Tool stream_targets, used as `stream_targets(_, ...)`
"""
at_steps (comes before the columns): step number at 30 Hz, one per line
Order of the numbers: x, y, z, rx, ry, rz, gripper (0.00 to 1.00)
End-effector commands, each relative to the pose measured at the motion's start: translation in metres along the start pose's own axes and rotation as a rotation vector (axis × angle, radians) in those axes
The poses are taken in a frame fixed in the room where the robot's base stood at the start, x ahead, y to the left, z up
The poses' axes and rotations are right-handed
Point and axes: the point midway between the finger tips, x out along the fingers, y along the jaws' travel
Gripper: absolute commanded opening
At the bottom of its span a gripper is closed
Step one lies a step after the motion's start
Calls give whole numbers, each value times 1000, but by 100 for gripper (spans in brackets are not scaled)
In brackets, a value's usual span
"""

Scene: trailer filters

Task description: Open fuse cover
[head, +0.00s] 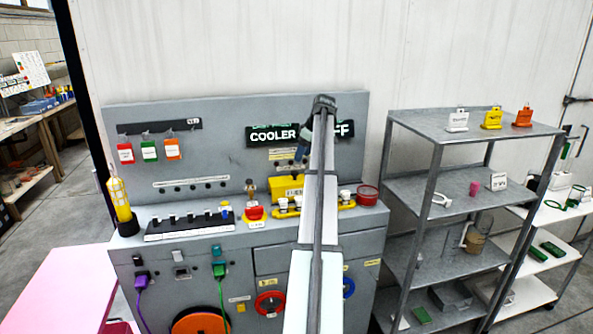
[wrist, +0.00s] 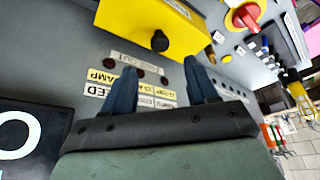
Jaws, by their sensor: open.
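The fuse cover is a yellow box (head: 287,188) with partly hidden lettering, low on the upright grey panel; my arm hides its right part. In the wrist view the yellow cover (wrist: 150,18) is at the top, with a round black knob (wrist: 159,41) on it. My gripper (head: 302,154) is just above the cover in the head view, partly hidden by my arm. In the wrist view my gripper (wrist: 160,66) has its two blue fingers apart with nothing between them. The fingers point toward the cover, and the knob lies beyond the gap between the tips.
A red rotary switch (head: 254,213) stands left of the cover. A yellow strip with white-capped parts (head: 284,209) lies in front. A red round container (head: 367,195) is at the right. A black switch strip (head: 190,225) is further left. A metal shelf (head: 470,188) stands right of the bench.

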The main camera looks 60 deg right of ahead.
Motion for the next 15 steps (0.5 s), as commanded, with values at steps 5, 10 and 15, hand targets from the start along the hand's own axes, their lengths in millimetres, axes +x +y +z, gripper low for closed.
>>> stream_targets(5, 33, -1, 1, 1, -1, -1, 58)
stream_targets(10, 59, 0, 1, 1, -1, 0, 58)
stream_targets(15, 75, 0, 0, 1, -1, 1, 58)
